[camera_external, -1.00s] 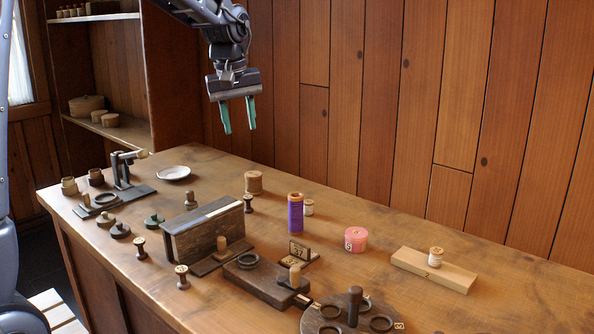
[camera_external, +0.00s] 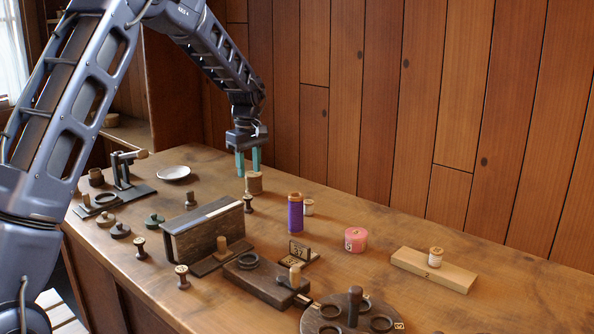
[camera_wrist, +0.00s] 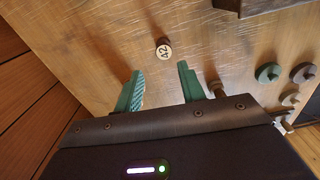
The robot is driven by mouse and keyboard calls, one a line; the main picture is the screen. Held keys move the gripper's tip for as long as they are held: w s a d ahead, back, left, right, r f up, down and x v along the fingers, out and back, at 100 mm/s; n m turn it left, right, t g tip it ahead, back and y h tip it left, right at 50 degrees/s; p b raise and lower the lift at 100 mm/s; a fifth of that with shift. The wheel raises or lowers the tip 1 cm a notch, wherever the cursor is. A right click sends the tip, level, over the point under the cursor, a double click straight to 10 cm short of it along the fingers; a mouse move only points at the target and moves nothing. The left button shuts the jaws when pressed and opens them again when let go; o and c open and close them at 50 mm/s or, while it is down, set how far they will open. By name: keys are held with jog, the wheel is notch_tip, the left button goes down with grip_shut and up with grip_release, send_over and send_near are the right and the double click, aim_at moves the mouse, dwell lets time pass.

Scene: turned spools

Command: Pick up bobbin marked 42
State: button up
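The bobbin marked 42 (camera_wrist: 163,49) stands upright in the wrist view, its pale round top showing the number. It stands just beyond my fingertips and is not between them. In the external view, a small dark spool (camera_external: 248,204) beside the right end of the wooden box appears to be this bobbin; its number is too small to read there. My gripper (camera_external: 248,171) points down above the back of the table, a little behind that spool. In the wrist view my gripper (camera_wrist: 160,72) is open and empty, with bare table between its green fingers.
The wooden box (camera_external: 205,230) lies in front. A purple cylinder (camera_external: 295,212) and a pink one (camera_external: 355,239) stand to the right. A white dish (camera_external: 174,173) is at left.

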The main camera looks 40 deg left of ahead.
aim_at(248, 197)
notch_tip(248, 197, down, 5)
jog(key=shift+f, duration=0.1)
jog(key=shift+s+a+f, duration=0.1)
jog(key=shift+s+f, duration=0.05)
jog(key=shift+f, duration=1.15)
jog(key=shift+s+a+f, duration=0.1)
jog(key=shift+s+f, duration=0.05)
jog(key=shift+f, duration=1.15)
jog(key=c, duration=0.8)
jog(key=shift+o, duration=0.2)
jog(key=shift+r, duration=0.1)
